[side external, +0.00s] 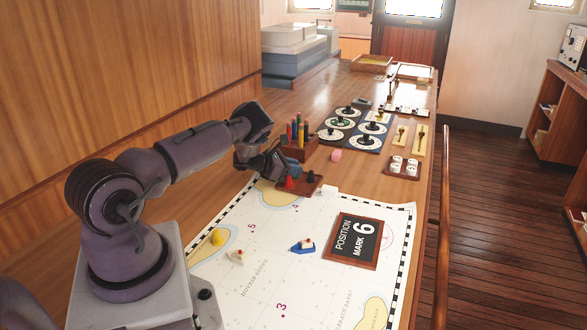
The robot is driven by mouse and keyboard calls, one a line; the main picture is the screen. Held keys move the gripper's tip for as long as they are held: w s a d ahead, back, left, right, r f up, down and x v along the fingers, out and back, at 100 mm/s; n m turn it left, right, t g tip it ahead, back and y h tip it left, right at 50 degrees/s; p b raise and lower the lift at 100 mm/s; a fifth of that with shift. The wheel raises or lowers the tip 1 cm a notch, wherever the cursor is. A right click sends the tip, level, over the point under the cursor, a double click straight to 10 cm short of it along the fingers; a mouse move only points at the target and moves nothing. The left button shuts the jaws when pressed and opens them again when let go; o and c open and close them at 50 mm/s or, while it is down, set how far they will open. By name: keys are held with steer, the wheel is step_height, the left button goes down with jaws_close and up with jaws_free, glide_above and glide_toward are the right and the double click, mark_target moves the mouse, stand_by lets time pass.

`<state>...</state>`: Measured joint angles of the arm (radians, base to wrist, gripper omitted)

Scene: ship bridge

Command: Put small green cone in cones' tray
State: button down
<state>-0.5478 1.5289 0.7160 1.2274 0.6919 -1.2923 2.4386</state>
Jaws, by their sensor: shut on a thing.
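My gripper (283,167) is shut, low over the left side of a small brown wooden tray (318,188). A red cone (290,182) and a black cone (311,176) stand in this tray. The small green cone cannot be made out; no green cone shows elsewhere, and the thing in my jaws is hidden by the fingers. Whether it touches the tray cannot be told.
A wooden pen holder (301,150) with several coloured pens stands close behind my gripper. A pink block (336,155) and a white block (329,191) are near the tray. The chart (270,268) holds a yellow piece (217,237), a blue boat (303,247) and a sign (353,241).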

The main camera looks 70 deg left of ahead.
steer(key=c, duration=1.3)
jaws_free()
steer(key=shift+f, duration=0.1)
steer(key=shift+o, duration=0.2)
